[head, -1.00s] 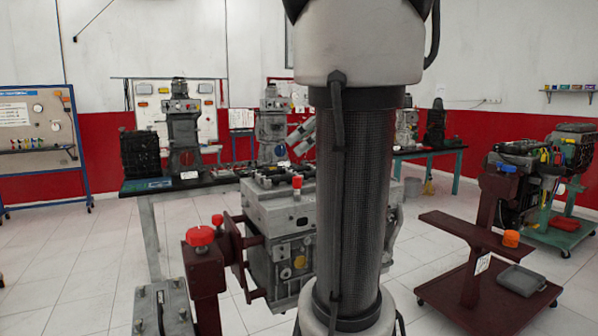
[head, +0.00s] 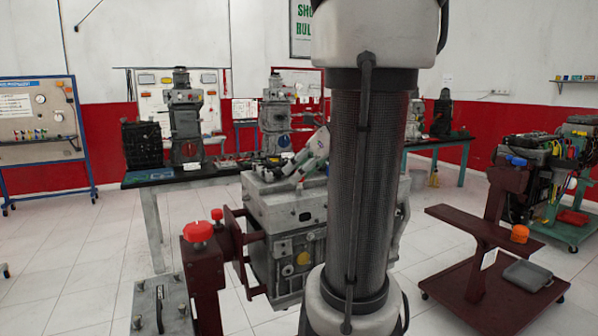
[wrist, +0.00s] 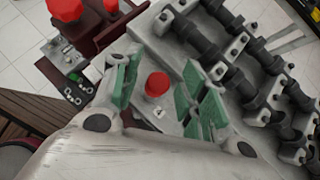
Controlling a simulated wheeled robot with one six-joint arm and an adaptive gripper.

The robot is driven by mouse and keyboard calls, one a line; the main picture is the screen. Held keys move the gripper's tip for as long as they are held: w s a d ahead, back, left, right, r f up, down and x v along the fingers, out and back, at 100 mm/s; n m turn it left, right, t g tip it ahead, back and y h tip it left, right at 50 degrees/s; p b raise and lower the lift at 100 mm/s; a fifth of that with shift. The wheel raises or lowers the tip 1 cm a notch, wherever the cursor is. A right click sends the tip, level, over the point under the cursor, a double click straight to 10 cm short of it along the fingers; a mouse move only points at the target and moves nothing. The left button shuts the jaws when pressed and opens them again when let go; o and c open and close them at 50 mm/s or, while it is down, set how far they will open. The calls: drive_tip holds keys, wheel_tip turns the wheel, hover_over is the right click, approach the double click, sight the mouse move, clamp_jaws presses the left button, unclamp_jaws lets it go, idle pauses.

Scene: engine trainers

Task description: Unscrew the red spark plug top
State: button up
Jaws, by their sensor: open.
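The red spark plug top (wrist: 157,84) is a round red cap on the grey engine block in the wrist view. It stands between the two green-padded fingers of my gripper (wrist: 160,72). The gripper is open, with gaps visible between the cap and both pads. In the head view my gripper (head: 308,158) is low over the top of the engine (head: 285,215), partly behind my arm. The red cap cannot be seen there.
A dark red stand with a red knob (head: 198,231) is left of the engine. Dark shafts (wrist: 225,60) lie right of the cap in the wrist view. A dark red trolley (head: 485,290) stands at right. A bench (head: 150,182) with machines is behind. Floor at left is clear.

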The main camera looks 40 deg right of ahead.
drive_tip(key=shift+w+a+f, duration=0.1)
drive_tip(key=shift+w+f, duration=0.15)
drive_tip(key=shift+f, duration=0.05)
clamp_jaws()
